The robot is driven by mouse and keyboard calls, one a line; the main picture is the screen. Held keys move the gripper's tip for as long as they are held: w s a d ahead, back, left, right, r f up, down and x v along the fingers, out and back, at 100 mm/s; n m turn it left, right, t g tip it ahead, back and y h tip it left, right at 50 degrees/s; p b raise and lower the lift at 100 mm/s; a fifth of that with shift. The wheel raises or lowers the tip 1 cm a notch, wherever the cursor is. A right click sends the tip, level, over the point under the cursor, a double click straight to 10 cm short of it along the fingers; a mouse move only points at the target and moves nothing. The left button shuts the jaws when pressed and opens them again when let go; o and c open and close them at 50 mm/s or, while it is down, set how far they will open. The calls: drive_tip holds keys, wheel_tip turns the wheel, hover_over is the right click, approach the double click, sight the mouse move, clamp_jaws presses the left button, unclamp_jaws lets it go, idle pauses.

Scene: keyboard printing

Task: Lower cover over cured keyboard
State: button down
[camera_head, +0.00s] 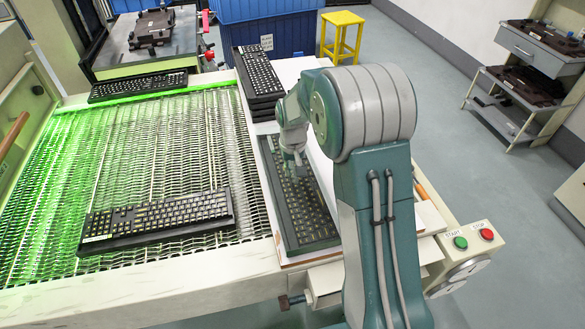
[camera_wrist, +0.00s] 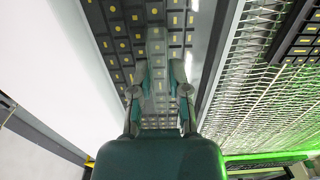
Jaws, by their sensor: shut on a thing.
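A dark keyboard (camera_head: 308,215) with yellow-marked keys lies lengthwise on the pale board under my arm. It looks greyer and greener than the other keyboards, as if seen through something clear. In the wrist view, its keys (camera_wrist: 119,46) show beyond the fingers. My gripper (camera_head: 292,166) is over the keyboard's upper part. In the wrist view, my gripper (camera_wrist: 158,88) is shut on a pale translucent piece (camera_wrist: 155,46), apparently part of the cover. The cover's edges and its gap to the keyboard are hard to make out.
A mesh conveyor (camera_head: 160,170), lit green, carries one keyboard (camera_head: 158,219) at its near end and another (camera_head: 137,86) at its far end. Stacked keyboards (camera_head: 258,75) stand behind the work board. START and STOP buttons (camera_head: 473,239) are at the right. A yellow stool (camera_head: 342,36) stands behind.

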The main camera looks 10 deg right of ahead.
drive_tip(key=shift+f, duration=0.8)
idle(0.8)
drive_tip(key=c, duration=0.5)
unclamp_jaws()
drive_tip(key=shift+c, duration=0.2)
drive_tip(key=shift+r, duration=3.55)
